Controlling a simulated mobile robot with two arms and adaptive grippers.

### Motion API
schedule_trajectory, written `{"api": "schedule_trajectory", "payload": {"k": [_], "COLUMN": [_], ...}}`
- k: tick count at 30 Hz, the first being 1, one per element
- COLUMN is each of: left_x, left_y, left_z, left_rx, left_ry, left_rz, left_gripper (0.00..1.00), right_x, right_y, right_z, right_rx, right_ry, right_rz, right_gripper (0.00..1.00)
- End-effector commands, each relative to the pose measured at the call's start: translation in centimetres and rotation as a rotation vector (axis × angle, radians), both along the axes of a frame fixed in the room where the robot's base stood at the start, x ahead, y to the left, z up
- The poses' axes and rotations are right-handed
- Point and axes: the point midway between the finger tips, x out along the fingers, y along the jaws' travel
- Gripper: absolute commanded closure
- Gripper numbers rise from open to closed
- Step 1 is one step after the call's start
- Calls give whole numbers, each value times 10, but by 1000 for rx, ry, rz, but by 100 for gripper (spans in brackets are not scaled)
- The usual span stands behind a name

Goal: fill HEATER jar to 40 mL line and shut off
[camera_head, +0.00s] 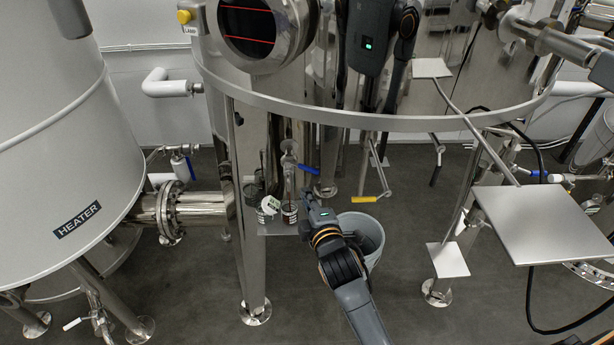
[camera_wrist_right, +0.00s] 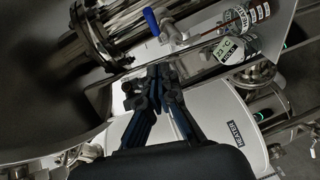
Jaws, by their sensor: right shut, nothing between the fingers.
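A small group of jars stands on a metal shelf (camera_head: 276,229) under the big tank. A small valve with a blue handle (camera_head: 308,169) is above the jars; the handle also shows in the wrist view (camera_wrist_right: 151,22). My right gripper (camera_head: 306,197) is just right of the jars, shut and empty. Its closed fingers show in the wrist view (camera_wrist_right: 157,85), apart from the handle. My left gripper is not in view.
The HEATER tank (camera_head: 70,160) stands at the left, with a flanged pipe (camera_head: 195,208) towards the big tank. A grey bucket (camera_head: 363,232) is on the floor behind my right arm. Tank legs and a flat metal plate (camera_head: 545,222) limit room at the right.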

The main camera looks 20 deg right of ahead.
Motion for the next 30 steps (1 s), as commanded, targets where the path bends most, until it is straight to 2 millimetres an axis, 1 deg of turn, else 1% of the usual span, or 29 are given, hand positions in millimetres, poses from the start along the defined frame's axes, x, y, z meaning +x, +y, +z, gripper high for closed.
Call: {"api": "schedule_trajectory", "payload": {"k": [1, 3, 8, 12, 18, 30], "left_x": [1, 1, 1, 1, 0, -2], "left_y": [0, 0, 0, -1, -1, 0], "left_z": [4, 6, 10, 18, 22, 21], "left_rx": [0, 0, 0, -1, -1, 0], "left_ry": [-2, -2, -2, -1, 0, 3], "left_rz": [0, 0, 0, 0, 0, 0], "left_gripper": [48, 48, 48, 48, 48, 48], "right_x": [12, 26, 54, 69, 79, 80], "right_y": [0, 0, -1, -17, -28, -30], "right_z": [2, -1, -5, -9, -14, -15], "right_rx": [3, 4, 3, 1, 3, 3], "right_ry": [-1, 0, 0, 1, 1, 0], "right_rz": [-1, -1, 0, -1, 1, 1], "right_gripper": [100, 100, 100, 100, 100, 100]}}
